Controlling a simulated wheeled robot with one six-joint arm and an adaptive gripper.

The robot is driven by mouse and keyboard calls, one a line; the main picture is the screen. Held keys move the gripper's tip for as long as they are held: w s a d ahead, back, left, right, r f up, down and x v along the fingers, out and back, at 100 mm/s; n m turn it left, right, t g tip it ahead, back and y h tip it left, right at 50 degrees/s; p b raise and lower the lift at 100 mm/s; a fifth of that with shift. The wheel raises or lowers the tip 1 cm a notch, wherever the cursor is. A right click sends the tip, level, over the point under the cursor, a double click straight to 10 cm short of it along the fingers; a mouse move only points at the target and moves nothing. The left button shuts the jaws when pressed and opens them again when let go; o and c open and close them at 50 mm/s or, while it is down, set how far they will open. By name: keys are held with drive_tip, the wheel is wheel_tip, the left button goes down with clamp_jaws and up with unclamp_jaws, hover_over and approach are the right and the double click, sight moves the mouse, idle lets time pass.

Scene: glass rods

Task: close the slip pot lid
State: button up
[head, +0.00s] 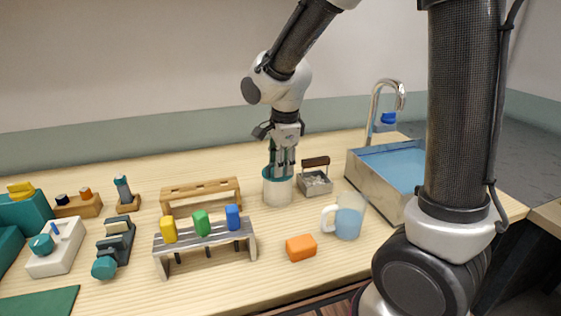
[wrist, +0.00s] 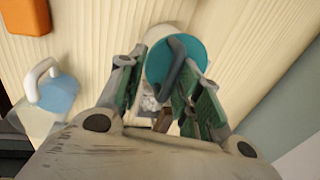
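Part of the white pot (wrist: 184,40) shows past the disc's edge there. A little teal also shows at the pot's top in the head view. I cannot tell whether the lid sits flat. My gripper (head: 283,174) points down at the pot's top. Its fingers (wrist: 160,75) are apart, on either side of the handle, with the right finger close to it.
A small basket (head: 316,182) stands close right of the pot. A jug of blue liquid (head: 348,221) and an orange block (head: 301,248) are in front. A rack with coloured blocks (head: 205,237) is at left, a sink (head: 385,192) at right.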

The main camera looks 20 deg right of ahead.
drive_tip(key=shift+w+r, duration=0.1)
drive_tip(key=shift+r, duration=0.15)
drive_tip(key=v, duration=1.1)
drive_tip(key=shift+r, duration=0.3)
